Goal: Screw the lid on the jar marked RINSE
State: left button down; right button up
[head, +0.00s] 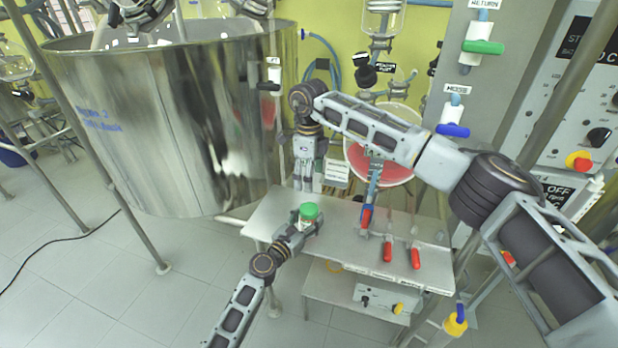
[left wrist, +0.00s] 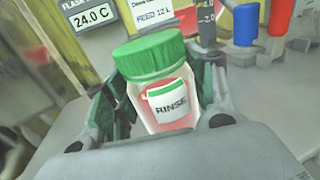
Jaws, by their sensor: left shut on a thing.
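The jar marked RINSE (left wrist: 165,103) is clear, with reddish contents and a white label. It stands between the fingers of my left gripper (head: 303,222), which is shut on its body. The green ribbed lid (head: 309,211) sits on top of the jar; it also shows in the left wrist view (left wrist: 150,54). I cannot tell how tightly it is screwed. The jar is at the left end of the metal bench (head: 345,228).
A large steel vessel (head: 170,120) stands to the left. A control panel (head: 565,110) is at the right.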

pick_arm(q)
jog(key=shift+c, duration=2.2)
grip_release()
jog(key=shift+s+a, duration=0.1)
jog(key=v, duration=1.1)
jog(key=shift+s+a, duration=0.2)
jog(key=shift+s, duration=0.1)
jog(key=shift+f, duration=0.1)
